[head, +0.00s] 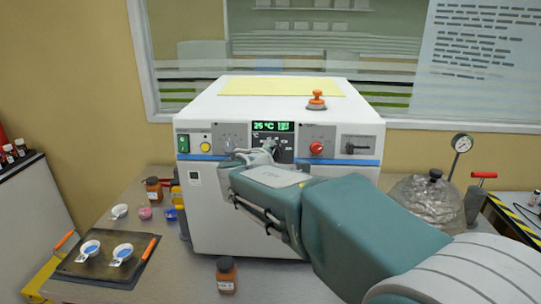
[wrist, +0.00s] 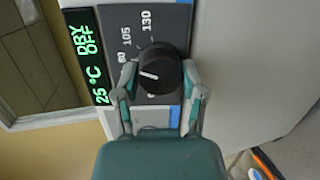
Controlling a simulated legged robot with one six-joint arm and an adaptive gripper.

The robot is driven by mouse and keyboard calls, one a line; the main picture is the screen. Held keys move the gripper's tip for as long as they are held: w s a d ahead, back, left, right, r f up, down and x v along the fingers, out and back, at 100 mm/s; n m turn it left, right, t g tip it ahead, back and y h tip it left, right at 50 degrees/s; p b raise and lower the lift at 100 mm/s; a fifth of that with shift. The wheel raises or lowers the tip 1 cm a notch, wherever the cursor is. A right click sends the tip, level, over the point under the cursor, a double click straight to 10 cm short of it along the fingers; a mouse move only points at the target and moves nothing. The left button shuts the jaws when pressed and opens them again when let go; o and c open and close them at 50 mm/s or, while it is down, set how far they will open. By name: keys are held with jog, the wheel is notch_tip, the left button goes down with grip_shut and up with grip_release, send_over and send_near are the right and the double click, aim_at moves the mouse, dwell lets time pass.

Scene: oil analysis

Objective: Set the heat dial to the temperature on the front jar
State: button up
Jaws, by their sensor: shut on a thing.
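The heat dial (wrist: 160,62) is a black round knob with a white pointer line, on a dark panel with printed numbers that include 105 and 130. In the wrist view the pointer lies toward the left, near the lower numbers. My gripper (wrist: 157,82) is shut on the dial, one finger on each side. In the head view my gripper (head: 266,152) is at the machine's front panel and covers most of the dial.
The white machine (head: 215,222) has a green display (head: 272,126) reading 25 °C; DRY OFF shows in the wrist view. A red knob (head: 316,148) is right of the dial. Another brown jar (head: 153,190) and a tray (head: 88,272) with white cups are at the left.

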jog(key=shift+f+m+g, duration=0.15)
jog(key=shift+m+g, duration=0.05)
jog(key=shift+m, duration=0.7)
jog(key=shift+f+m+g, duration=0.15)
jog(key=shift+m+g, duration=0.05)
jog(key=shift+m, duration=0.7)
jog(key=o, duration=1.1)
jog(key=shift+o, duration=0.2)
jog(key=shift+r, duration=0.1)
jog(key=shift+r, duration=0.1)
jog(key=v, duration=1.2)
